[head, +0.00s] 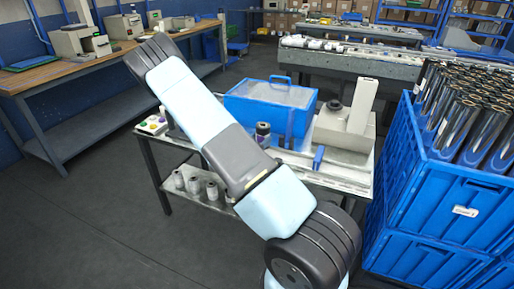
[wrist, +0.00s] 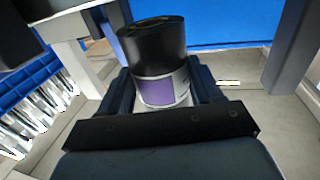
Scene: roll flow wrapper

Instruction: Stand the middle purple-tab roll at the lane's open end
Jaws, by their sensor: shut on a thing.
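The purple-tab roll (wrist: 155,62) is between the two fingers of my gripper (wrist: 164,88) in the wrist view. It has a black upper part, a purple label on a white-grey band, and a pale lower part. It looks slightly tilted in that view. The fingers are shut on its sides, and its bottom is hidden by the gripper. In the head view a dark-topped roll (head: 263,135) with a purplish band shows beside my arm, in front of the blue box. My gripper is hidden by my arm there. I cannot make out the lane's open end.
A blue lidded box (head: 270,100) and a pale machine (head: 345,125) stand on the table (head: 335,183). A blue upright piece (head: 318,157) is near the front edge. Small rolls (head: 194,185) stand on the lower shelf. Blue crates (head: 425,195) with dark rolls are at right.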

